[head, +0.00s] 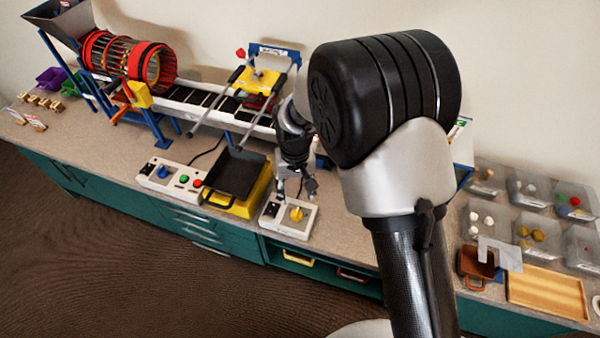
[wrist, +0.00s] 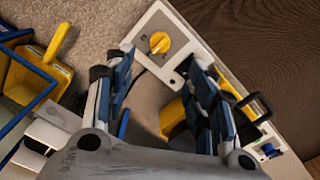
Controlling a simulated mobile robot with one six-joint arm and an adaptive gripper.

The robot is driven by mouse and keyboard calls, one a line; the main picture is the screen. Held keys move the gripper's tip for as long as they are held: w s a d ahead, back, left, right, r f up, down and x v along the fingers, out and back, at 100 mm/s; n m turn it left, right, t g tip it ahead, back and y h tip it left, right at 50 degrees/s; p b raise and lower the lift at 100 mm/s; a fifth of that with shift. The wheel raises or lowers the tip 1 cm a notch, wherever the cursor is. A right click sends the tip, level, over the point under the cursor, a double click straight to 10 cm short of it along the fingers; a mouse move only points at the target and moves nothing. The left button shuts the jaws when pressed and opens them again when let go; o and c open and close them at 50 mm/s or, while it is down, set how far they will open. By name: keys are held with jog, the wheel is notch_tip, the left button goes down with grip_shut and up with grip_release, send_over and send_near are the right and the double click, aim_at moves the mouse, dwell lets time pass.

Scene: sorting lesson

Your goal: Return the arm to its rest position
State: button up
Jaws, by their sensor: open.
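My gripper (head: 294,193) hangs over the counter, above a small white control box (head: 290,217) with a yellow knob (head: 296,214). In the wrist view my gripper (wrist: 165,82) is open and empty, its two fingers spread apart. The yellow knob (wrist: 160,42) and its white box (wrist: 172,45) show beyond the fingertips. The gripper looks apart from the knob. My arm's large black joint and pale link fill the middle right of the head view and hide part of the counter behind them.
A black tray (head: 235,172) on a yellow base stands left of the box, beside a button panel (head: 172,182). A conveyor (head: 205,102) and red drum (head: 120,60) stand behind. Clear bins (head: 528,187), a brown container (head: 476,265) and a wooden tray (head: 548,291) are at right.

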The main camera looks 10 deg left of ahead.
jog(key=s+d+r+m+t, duration=0.1)
jog(key=s+d+r, duration=0.1)
jog(key=d+r, duration=0.65)
jog(key=s+d+r+m+t, duration=0.1)
jog(key=d+r, duration=0.5)
jog(key=r, duration=0.5)
jog(key=s+d+r+m+t, duration=0.1)
jog(key=s+d+r, duration=0.2)
jog(key=s+d, duration=0.3)
jog(key=s+d+r+m+t, duration=0.1)
jog(key=s+d+r+m, duration=0.1)
jog(key=s+d, duration=0.4)
jog(key=s+r, duration=0.1)
jog(key=s, duration=0.4)
jog(key=shift+d+r+t, duration=0.2)
jog(key=shift+d+t, duration=0.1)
jog(key=shift+d, duration=0.05)
